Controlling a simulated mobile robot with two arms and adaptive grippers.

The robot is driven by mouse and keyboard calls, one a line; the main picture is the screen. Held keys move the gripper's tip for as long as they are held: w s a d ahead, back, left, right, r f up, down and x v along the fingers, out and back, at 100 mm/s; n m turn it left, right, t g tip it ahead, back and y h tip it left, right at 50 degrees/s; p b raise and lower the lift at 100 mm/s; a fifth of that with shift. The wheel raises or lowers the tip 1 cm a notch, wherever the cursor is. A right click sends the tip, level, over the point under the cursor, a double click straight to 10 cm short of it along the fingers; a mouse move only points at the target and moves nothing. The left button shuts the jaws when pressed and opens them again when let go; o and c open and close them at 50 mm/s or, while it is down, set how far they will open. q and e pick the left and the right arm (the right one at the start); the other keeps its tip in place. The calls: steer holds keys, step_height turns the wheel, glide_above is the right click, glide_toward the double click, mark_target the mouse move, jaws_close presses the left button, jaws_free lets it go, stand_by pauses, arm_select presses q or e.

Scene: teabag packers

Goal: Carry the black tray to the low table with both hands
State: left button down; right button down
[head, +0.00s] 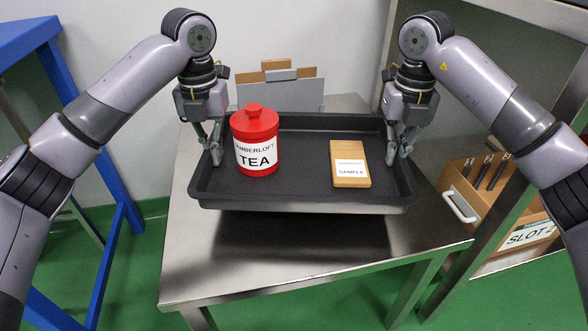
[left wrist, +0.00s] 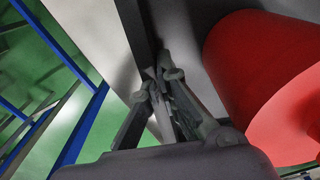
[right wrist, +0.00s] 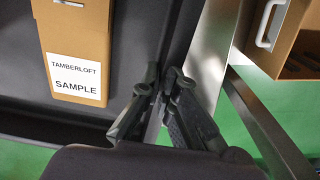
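The black tray (head: 290,190) is level above a low steel table (head: 240,285), with a dark shadow on the steel below its front edge. A red TEA canister (head: 256,140) stands upright on its left half, and a tan SAMPLE box (head: 350,163) lies on its right half. My left gripper (head: 214,148) is shut on the tray's left rim; its fingers pinch the wall in the left wrist view (left wrist: 160,85). My right gripper (head: 402,148) is shut on the right rim, also seen in the right wrist view (right wrist: 162,88). The tray's underside is hidden.
A grey holder with cardboard pieces (head: 280,92) stands behind the tray. A wooden SLOT 2 crate (head: 520,235) with a white handle sits at right, behind a steel leg. A blue frame (head: 105,270) stands at left. Bare steel shows in front of the tray.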

mark_target(217, 169)
arm_select(q)
steer(key=shift+a, duration=0.1)
arm_select(e)
steer(key=shift+d, duration=0.15)
arm_select(q)
steer(key=shift+f, duration=0.25)
arm_select(e)
steer(key=shift+f, duration=0.25)
